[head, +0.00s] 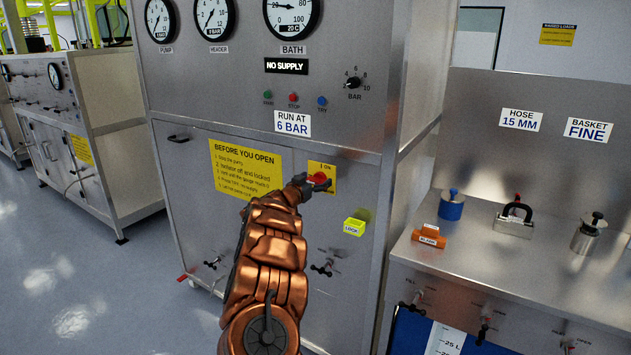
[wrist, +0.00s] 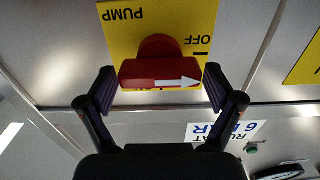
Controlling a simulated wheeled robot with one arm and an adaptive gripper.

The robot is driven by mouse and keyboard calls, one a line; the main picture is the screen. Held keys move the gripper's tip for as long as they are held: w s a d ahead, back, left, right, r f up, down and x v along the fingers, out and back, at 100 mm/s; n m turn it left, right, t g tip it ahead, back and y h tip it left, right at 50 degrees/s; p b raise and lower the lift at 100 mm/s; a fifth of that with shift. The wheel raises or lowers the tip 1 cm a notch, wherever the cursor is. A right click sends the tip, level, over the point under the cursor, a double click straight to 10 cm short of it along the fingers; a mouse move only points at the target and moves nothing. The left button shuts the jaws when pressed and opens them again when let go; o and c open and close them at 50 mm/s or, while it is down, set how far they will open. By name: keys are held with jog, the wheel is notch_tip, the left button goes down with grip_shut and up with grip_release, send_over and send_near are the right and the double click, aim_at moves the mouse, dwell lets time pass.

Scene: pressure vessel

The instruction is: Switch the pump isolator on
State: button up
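The pump isolator is a red rotary handle (head: 318,178) on a yellow plate (head: 327,168) on the steel cabinet front; the plate's upper text reads "1 ON". In the wrist view the scene is upside down, and the red handle (wrist: 160,73) lies crosswise with its white arrow pointing right, near the word "OFF". My gripper (head: 312,184) is at the handle. In the wrist view my gripper (wrist: 158,88) is open, with one finger beside each end of the handle. I cannot tell whether either finger touches it.
A yellow "LOCK" tag (head: 354,227) sits on the cabinet below right of the isolator. The display (head: 286,66) reads "NO SUPPLY". Valve handles (head: 325,268) project lower down. A steel bench (head: 470,255) with an orange block (head: 429,237) stands at right.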

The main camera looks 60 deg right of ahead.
jog(key=c, duration=0.9)
jog(key=shift+o, duration=0.2)
jog(key=shift+b, duration=0.35)
jog(key=m+b, duration=0.3)
jog(key=m, duration=0.1)
jog(key=shift+s+f, duration=0.1)
jog(key=shift+f, duration=0.15)
jog(key=m+b, duration=0.5)
jog(key=shift+s+f, duration=0.1)
jog(key=shift+s, duration=0.05)
jog(key=m+b, duration=0.1)
jog(key=m, duration=0.1)
jog(key=m+b, duration=0.2)
jog(key=shift+s+f+m, duration=0.15)
jog(key=shift+m, duration=0.25)
jog(key=shift+m+b, duration=1.3)
jog(key=shift+m, duration=0.7)
